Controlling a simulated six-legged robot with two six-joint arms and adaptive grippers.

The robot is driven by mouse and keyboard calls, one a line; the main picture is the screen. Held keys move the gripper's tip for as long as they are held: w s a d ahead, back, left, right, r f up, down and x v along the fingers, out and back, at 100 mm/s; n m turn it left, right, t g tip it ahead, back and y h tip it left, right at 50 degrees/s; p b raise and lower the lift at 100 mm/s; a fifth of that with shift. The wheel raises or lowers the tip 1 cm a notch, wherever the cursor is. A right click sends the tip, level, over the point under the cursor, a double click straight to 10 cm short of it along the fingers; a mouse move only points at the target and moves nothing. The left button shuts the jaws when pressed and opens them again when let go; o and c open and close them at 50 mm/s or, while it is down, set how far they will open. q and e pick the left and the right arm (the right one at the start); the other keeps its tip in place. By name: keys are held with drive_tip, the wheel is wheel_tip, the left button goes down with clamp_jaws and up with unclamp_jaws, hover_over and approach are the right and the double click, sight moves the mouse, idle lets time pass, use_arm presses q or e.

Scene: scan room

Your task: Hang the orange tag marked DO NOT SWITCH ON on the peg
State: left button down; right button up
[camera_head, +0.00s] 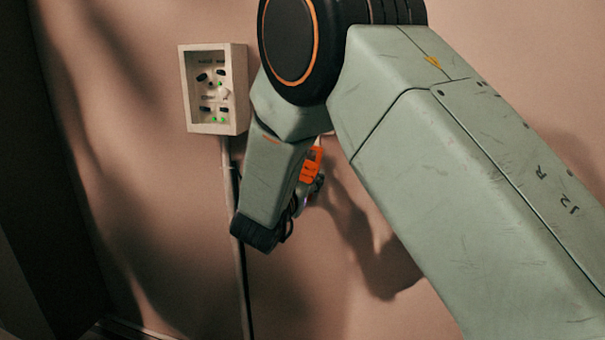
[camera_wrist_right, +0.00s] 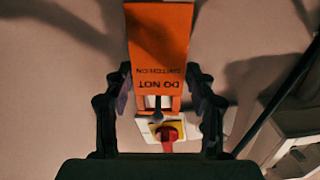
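The orange tag (camera_wrist_right: 160,45) fills the top middle of the right wrist view, its black DO NOT SWITCH ON lettering upside down. A dark peg-like piece (camera_wrist_right: 158,114) shows at the slot in its lower end; I cannot tell whether it passes through. My right gripper (camera_wrist_right: 159,76) is open, with one finger on each side of the tag and gaps between. In the head view part of the tag (camera_head: 311,165) shows beside the right gripper, whose fingertips are largely hidden by my wrist. My left gripper is not in view.
A red rotary switch (camera_wrist_right: 167,133) on a yellow and white plate is just below the tag in the wrist view. A pale wall box (camera_head: 240,90) with switches and green lights is left of my arm, with a conduit (camera_head: 240,280) below.

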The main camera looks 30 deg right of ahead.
drive_tip(key=o, duration=0.4)
drive_tip(key=shift+w+f, duration=0.1)
drive_tip(key=shift+c, duration=0.2)
